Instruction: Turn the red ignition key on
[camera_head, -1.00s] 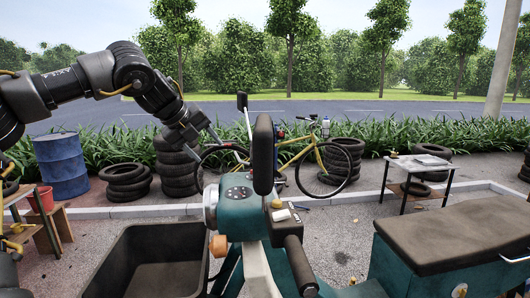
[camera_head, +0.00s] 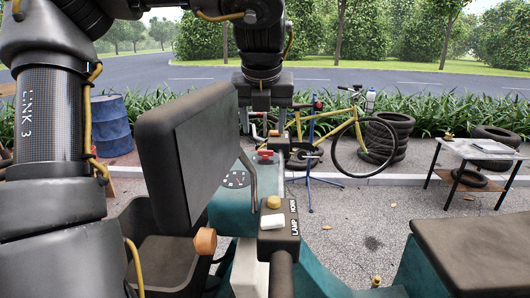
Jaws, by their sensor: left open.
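The red ignition key (camera_head: 265,153) is a small red piece on the teal dash panel of the cart, beside the round dark gauge (camera_head: 237,180). My left gripper (camera_head: 263,125) points down from the end of its arm, just above and behind the key as seen here. Its jaws are open, with a gap between the dark fingers, and nothing is seen between them. Whether a finger touches the key cannot be told. The key's lower part and its exact turn angle are too small to read. My right gripper is not in view.
A large black mirror (camera_head: 200,150) stands close left of the dash, near my left arm. A handlebar switch box (camera_head: 279,226) with a yellow button and a white switch is in front.

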